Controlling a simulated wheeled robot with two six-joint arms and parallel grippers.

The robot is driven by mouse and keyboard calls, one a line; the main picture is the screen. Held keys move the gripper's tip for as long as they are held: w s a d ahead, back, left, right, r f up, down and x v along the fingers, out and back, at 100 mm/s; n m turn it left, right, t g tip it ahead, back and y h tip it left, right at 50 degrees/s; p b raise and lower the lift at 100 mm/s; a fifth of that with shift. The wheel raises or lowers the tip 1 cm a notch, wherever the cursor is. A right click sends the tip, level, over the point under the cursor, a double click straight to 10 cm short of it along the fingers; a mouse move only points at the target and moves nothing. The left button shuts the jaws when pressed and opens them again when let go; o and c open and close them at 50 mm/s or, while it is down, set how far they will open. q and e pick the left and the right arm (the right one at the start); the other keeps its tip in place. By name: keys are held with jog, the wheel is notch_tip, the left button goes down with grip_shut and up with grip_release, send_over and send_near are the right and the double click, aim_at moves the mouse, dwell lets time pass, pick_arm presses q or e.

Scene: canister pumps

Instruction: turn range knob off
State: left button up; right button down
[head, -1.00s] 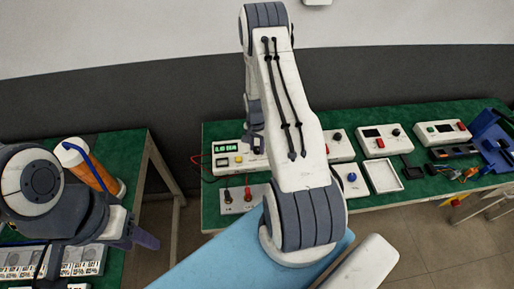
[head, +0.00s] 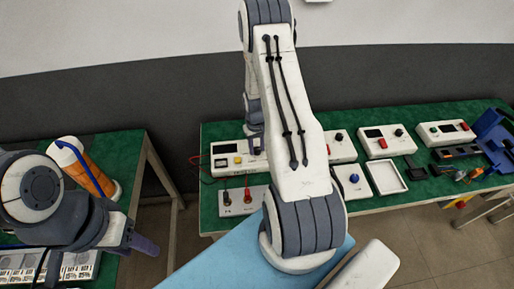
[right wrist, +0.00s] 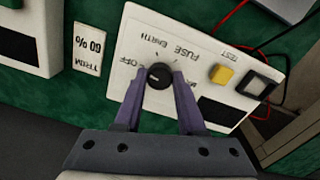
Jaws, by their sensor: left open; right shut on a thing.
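The range knob (right wrist: 158,76) is a round black dial on a white tester (right wrist: 245,70) with printed labels, among them OFF, EARTH and FUSE. A light mark on the knob lies towards its left side, where the OFF label is. My right gripper (right wrist: 163,78) is shut on the knob, with a purple finger at each side. The tester's display is dark. In the head view the tester (head: 222,161) is partly covered by my right arm, which hides the knob. My left gripper (head: 138,240) is open and empty near the left table.
Several white boxes with knobs and buttons stand along the green right table (head: 420,181). A box with red and black terminals (head: 226,198) sits in front of the tester. An orange and white cylinder (head: 88,170) lies on the left table. Floor shows between the tables.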

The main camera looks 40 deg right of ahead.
aim_at(256, 149)
jog(key=shift+n, duration=1.1)
jog(key=c, duration=0.5)
grip_release()
jog(key=shift+r, duration=0.15)
notch_tip(256, 149, up, 10)
jog(key=b, duration=0.2)
jog(key=shift+a, duration=0.15)
jog(key=shift+r, duration=0.1)
